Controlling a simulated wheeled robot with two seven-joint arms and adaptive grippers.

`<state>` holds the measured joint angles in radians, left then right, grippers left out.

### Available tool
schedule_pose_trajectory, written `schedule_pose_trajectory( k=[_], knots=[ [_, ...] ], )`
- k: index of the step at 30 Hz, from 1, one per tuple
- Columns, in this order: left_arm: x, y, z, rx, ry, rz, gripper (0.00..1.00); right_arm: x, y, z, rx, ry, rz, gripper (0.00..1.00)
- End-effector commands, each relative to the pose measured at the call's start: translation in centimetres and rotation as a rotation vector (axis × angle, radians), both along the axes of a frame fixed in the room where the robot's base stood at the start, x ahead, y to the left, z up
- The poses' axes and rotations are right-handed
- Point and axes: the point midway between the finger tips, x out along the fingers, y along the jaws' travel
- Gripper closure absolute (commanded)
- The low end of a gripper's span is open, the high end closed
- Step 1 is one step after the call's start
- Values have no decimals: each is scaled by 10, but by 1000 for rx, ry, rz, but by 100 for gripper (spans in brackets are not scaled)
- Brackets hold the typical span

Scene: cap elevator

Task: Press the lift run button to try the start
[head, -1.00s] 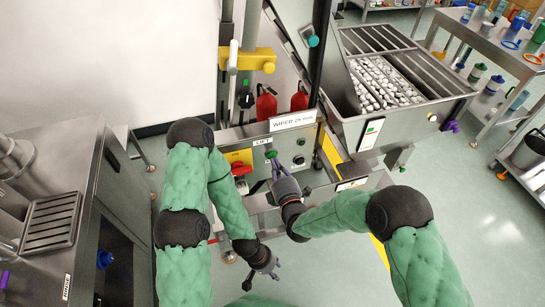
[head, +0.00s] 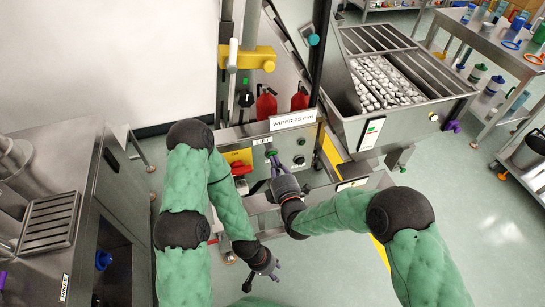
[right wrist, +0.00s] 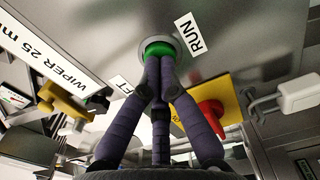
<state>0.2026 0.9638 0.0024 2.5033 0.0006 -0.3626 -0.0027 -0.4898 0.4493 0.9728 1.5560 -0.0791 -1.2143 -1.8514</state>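The green RUN button (right wrist: 158,48) sits in a grey ring on the steel panel, with a RUN label (right wrist: 190,33) beside it. In the head view the button (head: 271,153) is just under the LIFT label (head: 262,141). My right gripper (right wrist: 157,62) has its dark fingers drawn together with nothing between them. Its tips overlap the button's lower edge and appear to touch it; I cannot tell how far the button is pushed in. The right gripper (head: 273,163) partly covers the panel. My left gripper (head: 268,270) hangs low, empty, with fingers spread.
A red knob on a yellow plate (right wrist: 212,110) is close beside the button. A WIPER 25 mm sign (head: 293,119) stands above the panel. A steel hopper (head: 405,125) is to the right, and a steel bench (head: 75,180) is at left.

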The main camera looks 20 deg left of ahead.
Motion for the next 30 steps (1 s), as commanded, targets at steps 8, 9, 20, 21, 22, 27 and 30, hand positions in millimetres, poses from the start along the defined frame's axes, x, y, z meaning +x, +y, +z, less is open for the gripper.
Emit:
schedule_pose_trajectory(
  k=[8,9,20,21,22,27,30],
  knots=[
    [0,0,-3,0,0,0,60,3,2,0,1,-1,0,100],
    [0,0,-3,0,0,0,60,3,2,0,1,-1,0,100],
    [0,0,-7,0,0,0,60,6,4,-1,1,-1,0,100],
    [0,0,-8,0,0,0,60,7,5,-1,1,-1,0,100],
    [0,0,-8,0,0,0,60,7,5,-1,0,0,0,100],
    [0,0,-7,0,0,0,60,6,4,0,0,0,0,100],
    [0,0,-6,0,0,0,60,3,2,0,0,0,0,100]
  ],
)
